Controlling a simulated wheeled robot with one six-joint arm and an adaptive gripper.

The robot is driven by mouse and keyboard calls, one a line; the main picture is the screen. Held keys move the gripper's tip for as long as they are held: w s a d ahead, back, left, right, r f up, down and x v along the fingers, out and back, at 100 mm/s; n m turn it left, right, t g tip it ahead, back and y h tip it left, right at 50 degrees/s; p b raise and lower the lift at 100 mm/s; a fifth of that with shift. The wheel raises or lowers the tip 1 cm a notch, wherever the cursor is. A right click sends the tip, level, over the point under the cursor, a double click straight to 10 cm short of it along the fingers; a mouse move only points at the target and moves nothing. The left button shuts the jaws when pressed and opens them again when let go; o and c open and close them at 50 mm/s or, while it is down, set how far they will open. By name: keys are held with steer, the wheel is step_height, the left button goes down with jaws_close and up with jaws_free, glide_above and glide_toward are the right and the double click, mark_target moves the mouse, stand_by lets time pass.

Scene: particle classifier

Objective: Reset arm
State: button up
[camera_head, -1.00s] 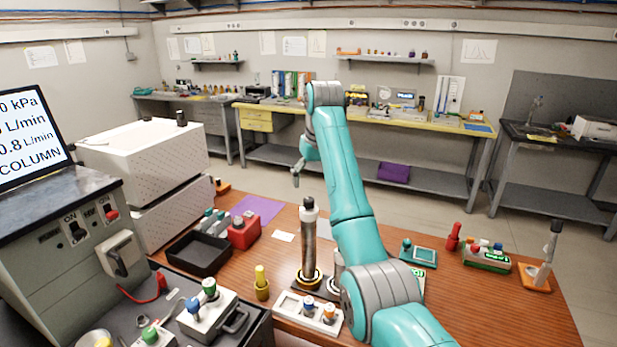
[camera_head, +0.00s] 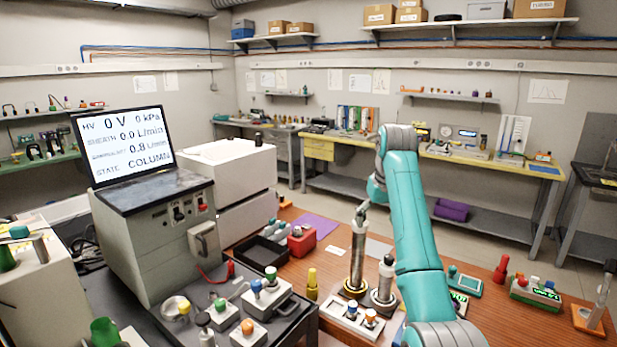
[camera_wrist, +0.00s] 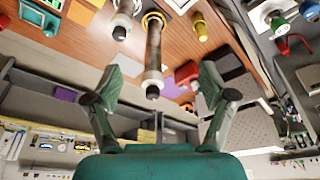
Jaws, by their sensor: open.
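My teal arm rises over the wooden bench and bends at the top. My gripper (camera_head: 362,209) hangs from it, just above the top of a tall metal column (camera_head: 357,258) with a yellow ring at its base. In the wrist view my gripper (camera_wrist: 155,85) is open, its two green-padded fingers spread wide with nothing held. The tall column (camera_wrist: 154,55) shows between and beyond the fingers; I cannot tell how far it is from them. A second, shorter column (camera_head: 384,283) stands just right of the tall one.
A grey instrument (camera_head: 150,245) with a screen (camera_head: 122,146) stands at left. A black tray (camera_head: 262,252), red block (camera_head: 301,241) and yellow bottle (camera_head: 312,284) are on the bench. A white holder (camera_head: 352,322) stands in front of the columns. The floor behind the bench is free.

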steer(key=s+f+t, duration=0.1)
steer(key=s+f, duration=0.2)
steer(key=f, duration=1.2)
steer(key=s+f+t, duration=0.2)
steer(key=f, duration=1.4)
steer(key=s+f+m+t, duration=0.1)
steer(key=s+f+t, duration=0.1)
steer(key=s+f, duration=1.55)
steer(key=s+r+t, duration=0.2)
steer(key=s+t, duration=0.1)
steer(key=s, duration=2.4)
steer(key=s+d+r+t, duration=0.1)
steer(key=s+r+t, duration=0.2)
steer(key=s+r, duration=1.6)
steer(key=shift+s+r+m+t+h, duration=0.15)
steer(key=shift+r+m+t+h, duration=0.15)
steer(key=shift+r+m, duration=0.15)
